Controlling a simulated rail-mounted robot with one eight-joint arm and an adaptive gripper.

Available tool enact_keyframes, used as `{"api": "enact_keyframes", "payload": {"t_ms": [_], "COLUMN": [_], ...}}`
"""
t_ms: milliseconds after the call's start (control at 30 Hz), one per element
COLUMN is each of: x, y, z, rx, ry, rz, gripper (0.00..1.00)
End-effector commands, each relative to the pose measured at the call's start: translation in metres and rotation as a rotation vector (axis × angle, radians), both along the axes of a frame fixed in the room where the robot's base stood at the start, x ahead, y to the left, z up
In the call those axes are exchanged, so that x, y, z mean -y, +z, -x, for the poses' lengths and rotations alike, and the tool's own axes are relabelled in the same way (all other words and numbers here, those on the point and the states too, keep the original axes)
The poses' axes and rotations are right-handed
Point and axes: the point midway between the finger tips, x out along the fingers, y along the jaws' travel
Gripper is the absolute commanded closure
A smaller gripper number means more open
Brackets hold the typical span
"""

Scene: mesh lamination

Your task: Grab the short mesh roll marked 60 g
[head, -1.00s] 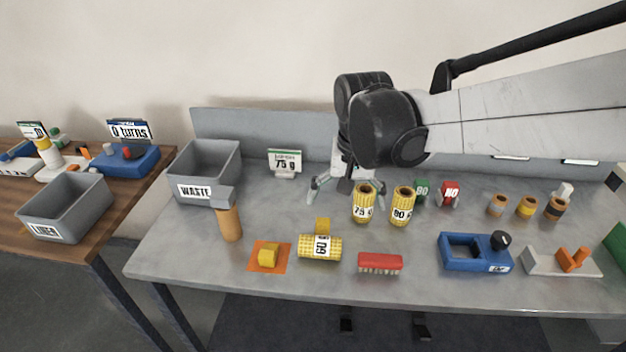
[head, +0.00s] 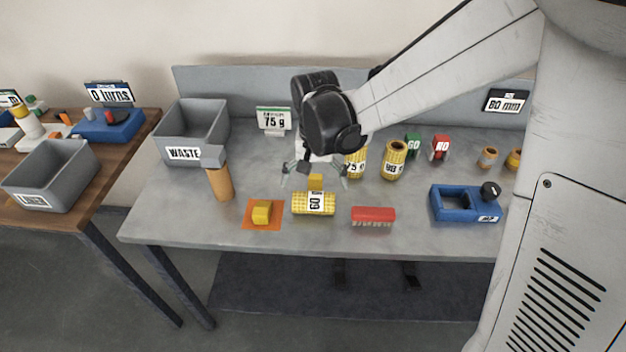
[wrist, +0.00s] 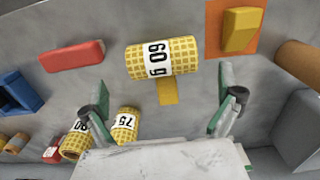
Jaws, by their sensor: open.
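The short yellow mesh roll marked 60 g (head: 300,203) lies on its side on the grey table, with a white label around its middle. A loose yellow flap (wrist: 168,92) sticks out from it on the side towards my gripper. In the wrist view the roll (wrist: 140,62) lies ahead of the fingertips, roughly between their lines. My gripper (head: 315,172) is open and empty, above the table just behind the roll. Its two green-edged fingers (wrist: 160,101) are wide apart in the wrist view and do not touch the roll.
Upright yellow rolls marked 75 (head: 356,165) and 80 (head: 394,161) stand right of my gripper. A red brush (head: 373,215) lies right of the 60 g roll. An orange pad (head: 250,222) with a yellow block and an orange-handled tool (head: 220,184) are left. The grey waste bin (head: 205,111) stands behind.

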Motion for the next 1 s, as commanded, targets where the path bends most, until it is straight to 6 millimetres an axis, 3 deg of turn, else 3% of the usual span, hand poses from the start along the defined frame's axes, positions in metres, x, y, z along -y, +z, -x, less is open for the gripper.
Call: {"api": "enact_keyframes", "payload": {"t_ms": [167, 500, 833, 1000], "x": [0.000, -0.002, -0.002, -0.002], "y": [-0.009, -0.050, -0.056, -0.056], "z": [-0.001, -0.006, -0.005, -0.005], "rx": [0.000, 0.000, 0.000, 0.000], "ry": [0.000, 0.000, 0.000, 0.000], "rz": [0.000, 0.000, 0.000, 0.000], "gripper": [0.00, 0.00, 0.00, 0.21]}}
